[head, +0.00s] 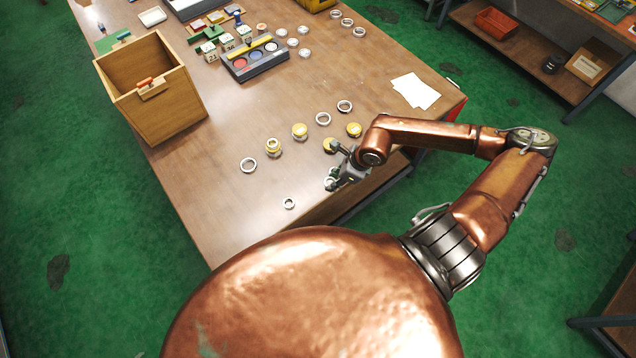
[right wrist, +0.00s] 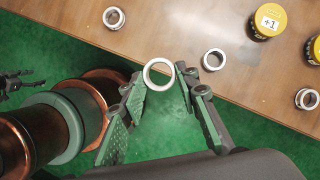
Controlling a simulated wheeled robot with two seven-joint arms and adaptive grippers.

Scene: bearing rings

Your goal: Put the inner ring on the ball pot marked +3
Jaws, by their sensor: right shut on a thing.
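My right gripper (head: 338,180) is shut on a silver inner ring (right wrist: 146,76), gripped between its fingertips and held off the table near its front edge. The gripper partly hides this ring in the head view. Several yellow-topped ball pots stand on the table beyond it, including one (head: 299,131) and another at the right (head: 354,129). In the right wrist view one pot (right wrist: 268,22) is marked +1. A +3 mark is not readable in either view. A dark claw shape (right wrist: 22,82) at the left edge of the right wrist view looks like my left gripper; its jaws are unclear.
Loose rings lie around the pots, including one at the left (head: 248,165) and one near the front edge (head: 289,203). A wooden box (head: 150,85) stands at the left. A grey tray (head: 254,60) and white papers (head: 415,90) lie farther back. Mid-table is clear.

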